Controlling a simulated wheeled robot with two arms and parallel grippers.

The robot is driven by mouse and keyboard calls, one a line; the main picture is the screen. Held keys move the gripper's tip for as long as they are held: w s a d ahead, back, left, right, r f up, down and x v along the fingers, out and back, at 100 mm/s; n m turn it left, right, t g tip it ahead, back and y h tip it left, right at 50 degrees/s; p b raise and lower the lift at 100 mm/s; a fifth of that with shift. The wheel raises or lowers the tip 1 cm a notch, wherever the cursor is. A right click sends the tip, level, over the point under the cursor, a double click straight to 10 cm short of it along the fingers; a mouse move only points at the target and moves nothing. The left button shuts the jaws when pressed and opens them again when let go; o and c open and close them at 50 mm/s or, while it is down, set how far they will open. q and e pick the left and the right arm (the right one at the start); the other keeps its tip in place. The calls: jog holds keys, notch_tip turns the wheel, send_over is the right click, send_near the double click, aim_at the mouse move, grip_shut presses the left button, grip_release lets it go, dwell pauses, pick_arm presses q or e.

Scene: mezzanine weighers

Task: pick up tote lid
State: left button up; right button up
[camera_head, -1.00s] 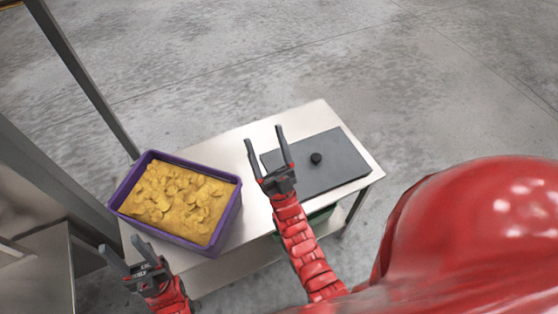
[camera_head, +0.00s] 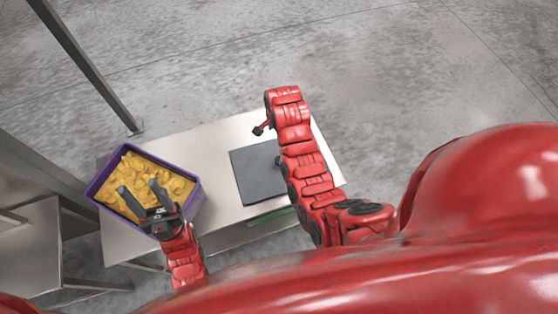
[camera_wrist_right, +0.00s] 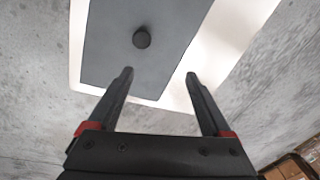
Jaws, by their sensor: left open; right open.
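The tote lid (camera_head: 258,182), a flat dark grey plate with a round black knob, lies on the right part of the metal table. My right arm covers its right side in the head view. In the right wrist view the lid (camera_wrist_right: 115,55) and its knob (camera_wrist_right: 142,38) show clearly. My right gripper (camera_wrist_right: 159,75) is open and empty, with its fingers pointing toward the lid's edge and the knob beyond the fingertips. In the head view its fingers are hidden behind the arm. My left gripper (camera_head: 136,194) is open and appears over the near part of the purple tote (camera_head: 192,207).
The purple tote holds yellow chip-like pieces and stands on the table's left part. The bare metal tabletop (camera_head: 219,150) lies between tote and lid. A grey post (camera_head: 85,65) rises behind the tote. Something green (camera_head: 285,217) shows below the table's front edge.

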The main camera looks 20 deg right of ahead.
jog(key=shift+m+g, duration=0.3)
jog(key=shift+g, duration=0.5)
jog(key=s+f+b, duration=0.1)
jog(key=f+b, duration=0.5)
jog(key=s+f+b, duration=0.1)
jog(key=f+b, duration=0.2)
jog(key=b, duration=0.1)
jog(key=shift+s+f, duration=0.15)
jog(key=shift+s, duration=0.2)
jog(key=shift+f, duration=0.75)
jog(key=shift+w+d+f+p, duration=0.15)
jog(key=shift+w+f+p, duration=0.05)
jog(key=shift+f+p, duration=0.5)
jog(key=shift+w+d+f+p, duration=0.15)
jog(key=shift+f+p, duration=0.45)
jog(key=shift+f, duration=0.65)
jog(key=shift+w+f, duration=0.1)
jog(key=shift+f, duration=0.55)
grip_shut()
